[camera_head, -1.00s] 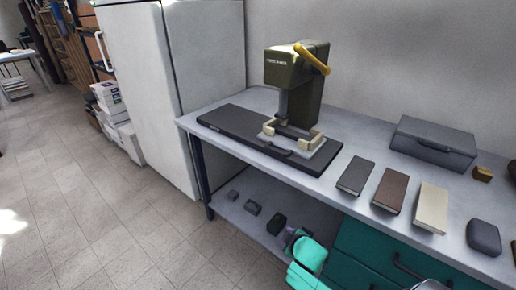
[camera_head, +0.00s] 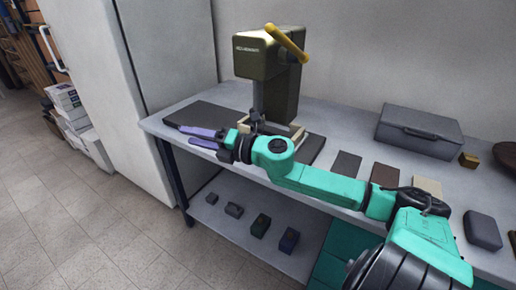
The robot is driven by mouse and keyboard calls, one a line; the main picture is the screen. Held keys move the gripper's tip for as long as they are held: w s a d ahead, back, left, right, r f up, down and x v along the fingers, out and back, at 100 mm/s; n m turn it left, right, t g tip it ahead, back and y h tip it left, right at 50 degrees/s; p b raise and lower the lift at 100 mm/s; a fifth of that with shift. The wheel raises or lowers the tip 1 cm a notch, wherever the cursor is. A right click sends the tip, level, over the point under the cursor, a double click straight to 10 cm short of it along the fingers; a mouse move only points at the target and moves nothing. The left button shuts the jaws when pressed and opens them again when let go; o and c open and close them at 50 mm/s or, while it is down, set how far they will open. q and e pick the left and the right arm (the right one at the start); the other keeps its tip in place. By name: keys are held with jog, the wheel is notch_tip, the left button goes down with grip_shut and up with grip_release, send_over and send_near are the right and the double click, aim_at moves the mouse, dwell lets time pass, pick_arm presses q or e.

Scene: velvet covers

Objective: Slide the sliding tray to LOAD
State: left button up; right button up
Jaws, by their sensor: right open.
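The dark green press (camera_head: 258,65) with a yellow lever (camera_head: 287,43) stands at the back of the bench. Its long dark base plate (camera_head: 212,117) runs left and right beneath it. The sliding tray (camera_head: 297,134), with pale beige blocks, sits on the plate under the press head. My right arm hides most of the tray and its front handle. My right gripper (camera_head: 187,136) has two purple fingers spread apart with nothing between them. It points left, over the front left part of the base plate. No LOAD marking is readable. My left gripper is out of view.
On the grey bench (camera_head: 325,118), a dark flat block (camera_head: 345,164), a brown one (camera_head: 385,174) and a cream one (camera_head: 428,186) lie behind my arm. A grey case (camera_head: 420,130) is at the back right. Several small blocks lie on the lower shelf (camera_head: 218,222).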

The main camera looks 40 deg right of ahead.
jog(key=s+d+r+n+g+h, duration=0.2)
jog(key=s+d+n+g+h, duration=0.35)
jog(key=d, duration=0.25)
jog(key=s+d+r+n+g+h, duration=0.2)
jog(key=s+d+n+g+h, duration=0.3)
jog(key=d, duration=0.4)
jog(key=shift+n+y, duration=0.55)
jog(key=shift+y, duration=0.2)
jog(key=x, duration=1.4)
jog(key=shift+a+f, duration=0.3)
jog(key=shift+f, duration=0.15)
grip_shut()
